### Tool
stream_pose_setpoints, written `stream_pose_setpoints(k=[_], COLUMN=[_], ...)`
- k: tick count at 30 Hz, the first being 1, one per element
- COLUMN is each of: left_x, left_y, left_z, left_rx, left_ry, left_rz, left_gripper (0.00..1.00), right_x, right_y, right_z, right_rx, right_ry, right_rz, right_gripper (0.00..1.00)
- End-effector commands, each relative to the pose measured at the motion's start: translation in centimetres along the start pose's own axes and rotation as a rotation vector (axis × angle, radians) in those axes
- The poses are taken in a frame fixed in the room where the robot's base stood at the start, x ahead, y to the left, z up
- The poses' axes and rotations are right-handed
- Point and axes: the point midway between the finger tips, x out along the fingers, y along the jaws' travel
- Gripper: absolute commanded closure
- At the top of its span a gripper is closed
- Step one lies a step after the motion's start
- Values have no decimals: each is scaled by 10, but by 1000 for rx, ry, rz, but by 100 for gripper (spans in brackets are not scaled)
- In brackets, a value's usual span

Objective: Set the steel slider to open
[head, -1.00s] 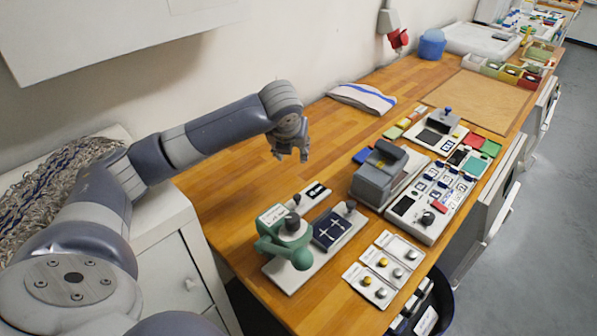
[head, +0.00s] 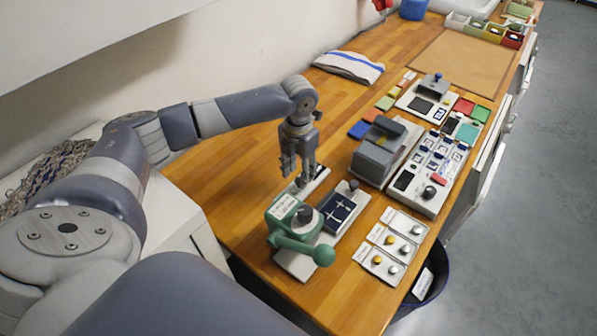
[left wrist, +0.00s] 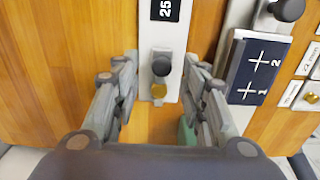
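My left gripper (head: 297,178) is open and points down over the table; it also shows in the left wrist view (left wrist: 160,95). The fingers stand apart on both sides of the knobs, with nothing held. I cannot tell for certain whether this is the steel slider, nor its setting. The gripper partly hides the strip in the head view. My right gripper is not in view.
A green lever device (head: 287,215) stands just in front of the gripper. A navy marked panel (head: 338,211) is beside it. White plates with yellow and steel knobs (head: 390,240) lie near the front edge. A grey machine (head: 380,152) stands behind. Wood is clear left of the gripper.

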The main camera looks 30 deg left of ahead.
Motion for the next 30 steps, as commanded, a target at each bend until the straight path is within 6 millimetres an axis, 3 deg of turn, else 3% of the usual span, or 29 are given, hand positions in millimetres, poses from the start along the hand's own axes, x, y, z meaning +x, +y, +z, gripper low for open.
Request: stream_pose_setpoints(k=[7,15,20,21,30], left_x=[20,22,21,21,20], left_y=[-1,0,0,0,-1], left_z=[0,1,1,1,9], left_rx=[0,0,0,0,-2], left_ry=[-1,-2,-2,-2,-4], left_rz=[-1,0,0,0,-2], left_gripper=[60,60,97,100,100], right_x=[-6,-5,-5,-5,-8], right_y=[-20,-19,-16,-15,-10], right_z=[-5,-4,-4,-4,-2], right_rx=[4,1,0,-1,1], right_ry=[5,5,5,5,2], right_rz=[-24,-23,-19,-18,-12], right_gripper=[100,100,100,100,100])
